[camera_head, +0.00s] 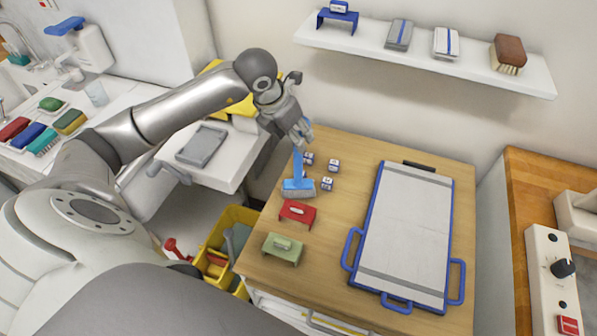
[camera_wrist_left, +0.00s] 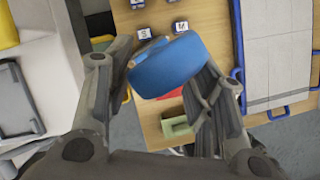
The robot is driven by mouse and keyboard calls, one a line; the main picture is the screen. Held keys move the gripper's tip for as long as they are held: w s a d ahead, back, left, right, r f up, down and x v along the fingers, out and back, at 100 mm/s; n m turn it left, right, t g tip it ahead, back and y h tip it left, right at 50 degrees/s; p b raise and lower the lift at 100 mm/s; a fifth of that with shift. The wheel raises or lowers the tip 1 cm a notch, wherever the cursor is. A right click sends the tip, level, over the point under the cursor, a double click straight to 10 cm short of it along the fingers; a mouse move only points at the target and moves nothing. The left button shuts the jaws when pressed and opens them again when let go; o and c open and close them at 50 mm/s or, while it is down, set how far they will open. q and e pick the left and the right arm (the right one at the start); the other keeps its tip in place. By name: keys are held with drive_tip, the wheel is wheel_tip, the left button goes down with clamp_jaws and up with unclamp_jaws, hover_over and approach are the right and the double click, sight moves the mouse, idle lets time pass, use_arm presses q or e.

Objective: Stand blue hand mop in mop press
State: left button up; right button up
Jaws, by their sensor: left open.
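The blue hand mop (camera_head: 298,188) stands upright on the wooden table, its pale blue head down and its handle pointing up. My left gripper (camera_head: 303,136) is open above it, close to the handle's top. In the left wrist view, a blue part of the mop (camera_wrist_left: 168,66) shows large between the spread fingers of my left gripper (camera_wrist_left: 168,72); I cannot tell whether they touch it. A yellow bucket (camera_head: 214,226) with a grey insert (camera_head: 238,240), which looks like the mop press, stands low, left of the table. My right gripper is not in view.
Small lettered cubes (camera_head: 333,165) lie right of the mop. A blue-edged board (camera_head: 405,230) covers the table's right side. A white side table with a grey tray (camera_head: 202,146) stands left.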

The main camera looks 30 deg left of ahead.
sight(298, 160)
use_arm(q)
drive_tip(key=p+x, duration=0.1)
drive_tip(key=x, duration=0.2)
drive_tip(key=shift+w+f, duration=0.1)
drive_tip(key=shift+w, duration=0.05)
drive_tip(key=shift+w+f, duration=0.15)
drive_tip(key=shift+f, duration=0.15)
drive_tip(key=c, duration=1)
clamp_jaws()
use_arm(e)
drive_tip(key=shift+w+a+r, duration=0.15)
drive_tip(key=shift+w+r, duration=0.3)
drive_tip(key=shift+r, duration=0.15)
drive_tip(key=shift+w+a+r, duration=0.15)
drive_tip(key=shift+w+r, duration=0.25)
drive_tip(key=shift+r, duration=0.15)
